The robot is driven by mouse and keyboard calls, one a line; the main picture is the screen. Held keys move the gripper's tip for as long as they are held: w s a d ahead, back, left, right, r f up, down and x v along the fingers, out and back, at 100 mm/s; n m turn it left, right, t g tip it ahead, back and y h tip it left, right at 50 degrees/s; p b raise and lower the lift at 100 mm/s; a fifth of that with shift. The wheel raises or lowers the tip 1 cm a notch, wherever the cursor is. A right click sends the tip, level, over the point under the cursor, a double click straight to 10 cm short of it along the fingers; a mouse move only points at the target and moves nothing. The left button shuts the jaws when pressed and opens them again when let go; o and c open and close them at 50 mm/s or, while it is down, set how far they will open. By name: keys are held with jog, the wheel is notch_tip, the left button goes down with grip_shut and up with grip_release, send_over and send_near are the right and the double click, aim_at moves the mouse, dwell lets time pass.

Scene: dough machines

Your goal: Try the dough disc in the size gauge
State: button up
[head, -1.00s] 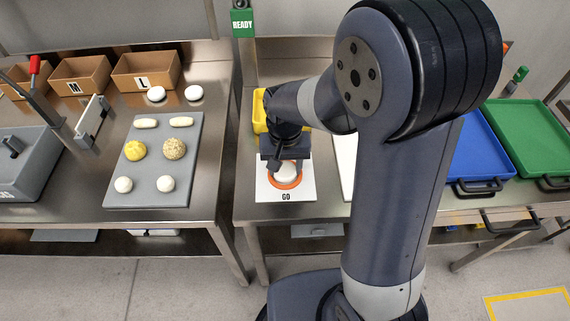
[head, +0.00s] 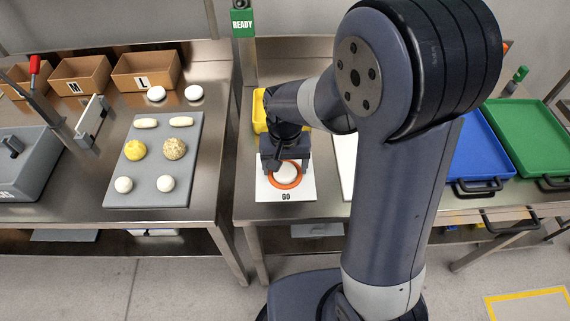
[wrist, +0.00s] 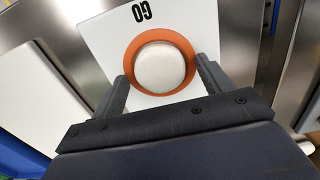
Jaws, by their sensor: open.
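The pale dough disc (head: 287,173) lies inside the orange ring of the size gauge (head: 299,181), a white plate marked GO. In the wrist view the disc (wrist: 160,67) sits within the orange ring (wrist: 187,51), with orange showing around it. My gripper (head: 286,168) is just above the gauge. In the wrist view its two fingers (wrist: 160,80) stand apart, one on each side of the ring, and hold nothing. The gripper body hides the back of the gauge in the head view.
A grey board (head: 149,188) with several dough pieces lies to the left. Cardboard boxes (head: 145,70) stand behind it. A yellow container (head: 259,110) is behind my gripper. Blue (head: 477,150) and green (head: 527,135) trays are to the right.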

notch_tip(320, 180, up, 11)
dwell(0.4)
jog(key=shift+f, duration=0.15)
dwell(0.5)
notch_tip(320, 180, down, 11)
jog(key=shift+r, duration=0.45)
jog(key=shift+f, duration=0.1)
dwell(0.3)
